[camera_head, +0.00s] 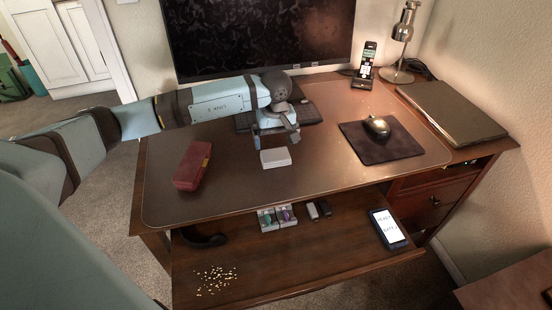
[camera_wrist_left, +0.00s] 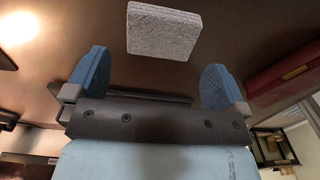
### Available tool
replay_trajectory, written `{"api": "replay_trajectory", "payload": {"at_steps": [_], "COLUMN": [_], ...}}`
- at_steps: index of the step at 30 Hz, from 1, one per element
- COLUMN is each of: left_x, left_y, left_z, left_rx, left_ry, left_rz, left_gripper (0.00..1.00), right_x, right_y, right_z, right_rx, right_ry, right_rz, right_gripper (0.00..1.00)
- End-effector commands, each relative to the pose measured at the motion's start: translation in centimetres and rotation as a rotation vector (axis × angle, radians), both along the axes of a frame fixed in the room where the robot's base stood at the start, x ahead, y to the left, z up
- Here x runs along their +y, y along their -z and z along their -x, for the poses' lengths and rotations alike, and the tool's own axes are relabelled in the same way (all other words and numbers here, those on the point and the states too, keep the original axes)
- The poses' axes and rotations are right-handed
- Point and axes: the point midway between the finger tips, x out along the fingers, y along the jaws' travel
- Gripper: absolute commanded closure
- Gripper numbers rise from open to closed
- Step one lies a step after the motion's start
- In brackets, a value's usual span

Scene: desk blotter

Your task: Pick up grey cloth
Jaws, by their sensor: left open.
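The grey cloth (camera_head: 276,158) is a small, pale, folded square lying on the desk blotter (camera_head: 330,150), near the middle. In the left wrist view the cloth (camera_wrist_left: 163,31) shows a speckled grey face and lies beyond the fingertips, between their lines. My left gripper (camera_head: 275,138) is above the blotter, just behind the cloth in the head view. In the left wrist view its two blue fingers (camera_wrist_left: 155,80) are wide apart with nothing between them. My right gripper is in neither view.
A dark red case (camera_head: 192,166) lies left of the cloth. A keyboard (camera_head: 305,112) is behind my gripper. A mouse (camera_head: 377,127) on a dark pad (camera_head: 385,148) is to the right. An open drawer (camera_head: 300,255) in front holds several small items. The blotter around the cloth is clear.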

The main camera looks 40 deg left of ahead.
Motion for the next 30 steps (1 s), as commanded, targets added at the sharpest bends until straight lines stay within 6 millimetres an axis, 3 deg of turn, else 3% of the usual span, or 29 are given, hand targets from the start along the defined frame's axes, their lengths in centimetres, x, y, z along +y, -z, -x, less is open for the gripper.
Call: {"api": "replay_trajectory", "payload": {"at_steps": [8, 16, 23, 24, 28, 30], "left_x": [0.0, -0.1, -0.1, -0.1, -0.1, -0.1], "left_y": [1.8, 5.7, 6.0, 6.0, 6.0, 6.0], "left_z": [0.2, 0.4, 0.4, 0.4, 0.4, 0.4], "left_rx": [0.001, 0.001, -0.001, -0.001, -0.001, -0.001], "left_ry": [0.000, -0.001, -0.001, -0.001, -0.001, -0.001], "left_rz": [0.001, 0.001, 0.001, 0.001, 0.001, 0.001], "left_gripper": [0.00, 0.00, 0.00, 0.02, 0.32, 0.33], "right_x": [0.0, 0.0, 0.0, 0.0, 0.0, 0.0], "right_y": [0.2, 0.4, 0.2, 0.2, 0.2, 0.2], "right_z": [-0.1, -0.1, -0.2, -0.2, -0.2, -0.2], "right_rx": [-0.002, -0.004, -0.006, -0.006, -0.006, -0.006], "right_ry": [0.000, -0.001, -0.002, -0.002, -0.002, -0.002], "right_rz": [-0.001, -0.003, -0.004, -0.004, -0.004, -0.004], "right_gripper": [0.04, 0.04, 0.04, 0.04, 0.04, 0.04]}}
